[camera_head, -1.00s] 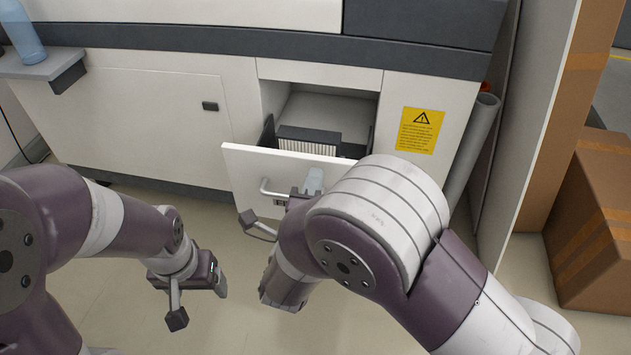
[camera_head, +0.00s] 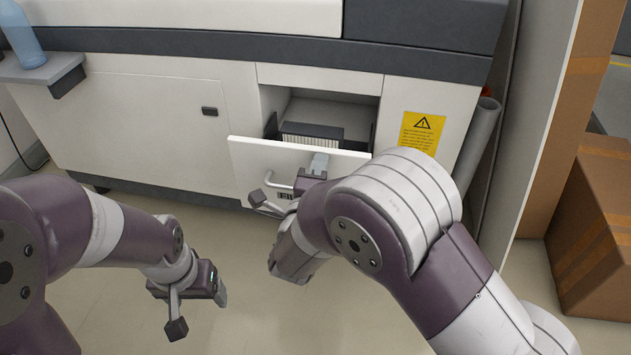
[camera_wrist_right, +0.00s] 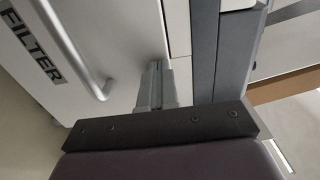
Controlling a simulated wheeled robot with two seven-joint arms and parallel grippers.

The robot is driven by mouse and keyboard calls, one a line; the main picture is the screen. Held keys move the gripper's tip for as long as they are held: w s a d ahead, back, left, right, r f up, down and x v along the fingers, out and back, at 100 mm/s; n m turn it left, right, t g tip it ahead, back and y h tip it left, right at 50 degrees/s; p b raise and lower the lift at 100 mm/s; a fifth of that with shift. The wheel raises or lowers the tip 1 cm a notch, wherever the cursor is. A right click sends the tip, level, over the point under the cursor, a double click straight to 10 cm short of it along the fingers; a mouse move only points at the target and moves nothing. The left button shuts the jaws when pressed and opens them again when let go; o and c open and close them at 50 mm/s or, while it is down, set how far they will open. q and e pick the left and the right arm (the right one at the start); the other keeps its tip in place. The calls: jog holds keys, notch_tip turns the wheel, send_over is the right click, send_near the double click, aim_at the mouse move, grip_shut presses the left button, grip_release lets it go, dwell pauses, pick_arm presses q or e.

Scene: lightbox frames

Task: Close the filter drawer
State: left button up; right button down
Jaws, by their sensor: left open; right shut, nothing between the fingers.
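The white filter drawer (camera_head: 250,156) is part-way out of the cabinet in the head view, with a gap behind its front. A pale pleated filter (camera_head: 308,142) shows inside. Its bar handle (camera_head: 280,184) is on the front and also shows in the right wrist view (camera_wrist_right: 75,50), beside the word FILTER (camera_wrist_right: 33,50). My right gripper (camera_head: 319,164) is shut and empty, its fingertips at the drawer front, right of the handle. In the right wrist view its fingers (camera_wrist_right: 155,88) point at the panel; contact is hard to tell. My left gripper (camera_head: 221,291) is open, low and away from the drawer.
The white cabinet (camera_head: 150,120) surrounds the drawer bay, with a yellow warning label (camera_head: 421,133) to its right. A grey tube (camera_head: 476,145) and cardboard boxes (camera_head: 595,220) stand at the right. A bottle (camera_head: 24,38) is on a side shelf. Floor before the drawer is clear.

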jog(key=b+x, duration=0.2)
jog(key=x, duration=1.7)
jog(key=shift+w+d, duration=0.1)
jog(key=shift+w, duration=0.1)
jog(key=shift+w+d+r, duration=0.15)
jog(key=shift+w+r, duration=0.15)
jog(key=shift+w, duration=0.1)
